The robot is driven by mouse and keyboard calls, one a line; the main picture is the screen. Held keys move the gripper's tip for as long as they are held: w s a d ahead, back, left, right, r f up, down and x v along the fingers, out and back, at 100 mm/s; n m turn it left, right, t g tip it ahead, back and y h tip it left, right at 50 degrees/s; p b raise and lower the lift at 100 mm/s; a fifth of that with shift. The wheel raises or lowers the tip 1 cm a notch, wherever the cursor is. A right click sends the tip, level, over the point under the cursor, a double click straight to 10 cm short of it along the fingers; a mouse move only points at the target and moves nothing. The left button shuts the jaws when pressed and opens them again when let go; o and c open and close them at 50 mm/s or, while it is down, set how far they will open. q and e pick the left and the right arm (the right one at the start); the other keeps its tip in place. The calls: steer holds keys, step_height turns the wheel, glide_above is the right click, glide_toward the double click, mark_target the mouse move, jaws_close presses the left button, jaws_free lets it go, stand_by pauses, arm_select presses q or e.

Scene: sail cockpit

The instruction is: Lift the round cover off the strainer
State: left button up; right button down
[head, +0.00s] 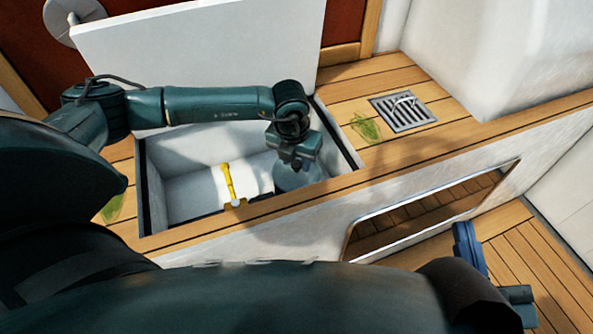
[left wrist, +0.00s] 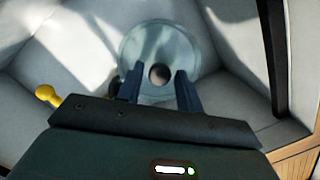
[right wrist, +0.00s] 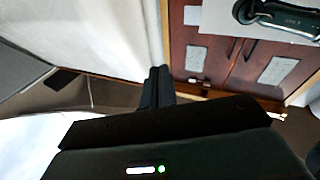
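The round cover (head: 291,181) is a pale, see-through grey-blue disc on the strainer inside the open locker. It also shows in the left wrist view (left wrist: 187,48), with a dark round knob (left wrist: 160,73) at its middle. The strainer body below is hidden. My left gripper (head: 297,166) points down over the cover. In the left wrist view its two fingers (left wrist: 158,82) are open, one on each side of the knob, with gaps showing. I cannot tell how far above the cover they are. My right gripper (right wrist: 157,72) has its fingers together with nothing between them, away from the locker.
The locker's white lid (head: 200,45) stands open behind my left arm. A yellow lever (head: 229,182) is inside the locker, left of the cover. A metal drain grate (head: 404,112) and green smears (head: 367,128) are on the wooden seat. The locker's edges surround my left gripper closely.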

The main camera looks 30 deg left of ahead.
arm_select(q)
steer(key=c, duration=0.7)
